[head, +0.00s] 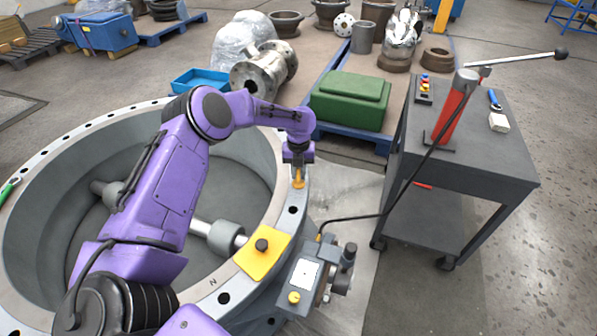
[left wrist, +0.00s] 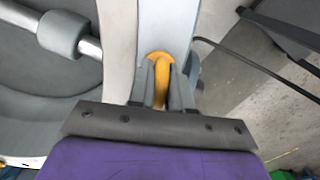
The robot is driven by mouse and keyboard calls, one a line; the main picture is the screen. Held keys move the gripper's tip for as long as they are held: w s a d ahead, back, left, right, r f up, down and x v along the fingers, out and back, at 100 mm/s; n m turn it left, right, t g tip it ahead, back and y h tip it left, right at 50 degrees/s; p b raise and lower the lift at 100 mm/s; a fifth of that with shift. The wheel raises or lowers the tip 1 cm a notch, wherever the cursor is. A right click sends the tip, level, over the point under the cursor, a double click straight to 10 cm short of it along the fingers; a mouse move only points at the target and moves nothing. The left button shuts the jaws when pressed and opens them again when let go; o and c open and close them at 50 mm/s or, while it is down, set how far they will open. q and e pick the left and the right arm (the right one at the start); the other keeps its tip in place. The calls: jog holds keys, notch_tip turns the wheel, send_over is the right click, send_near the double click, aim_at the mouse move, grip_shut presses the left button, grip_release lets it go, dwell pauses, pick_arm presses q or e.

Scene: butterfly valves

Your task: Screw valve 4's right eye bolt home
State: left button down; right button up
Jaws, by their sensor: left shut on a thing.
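The large grey valve ring (head: 30,210) lies flat, with a flange of bolt holes around its rim. The right eye bolt (head: 298,180) is yellow and stands upright on the right part of the rim. My left gripper (head: 298,161) reaches over the valve and points down at the eye bolt. In the left wrist view the gripper (left wrist: 162,92) is shut on the eye bolt (left wrist: 161,62), whose curved top shows between the fingers. The fingers hide its lower part, and its thread cannot be seen. My right gripper is not in view.
A yellow plate (head: 262,252) with a black knob and a grey actuator box (head: 305,272) sit at the rim's near right. A hose runs from there to a hand pump (head: 455,110) on a dark cart (head: 475,150). A green case (head: 350,100) lies on a blue pallet behind.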

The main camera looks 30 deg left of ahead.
pick_arm(q)
jog(key=c, duration=1.1)
grip_release()
notch_tip(320, 180, up, 11)
jog(key=shift+f+p, duration=0.2)
jog(key=shift+p, duration=0.3)
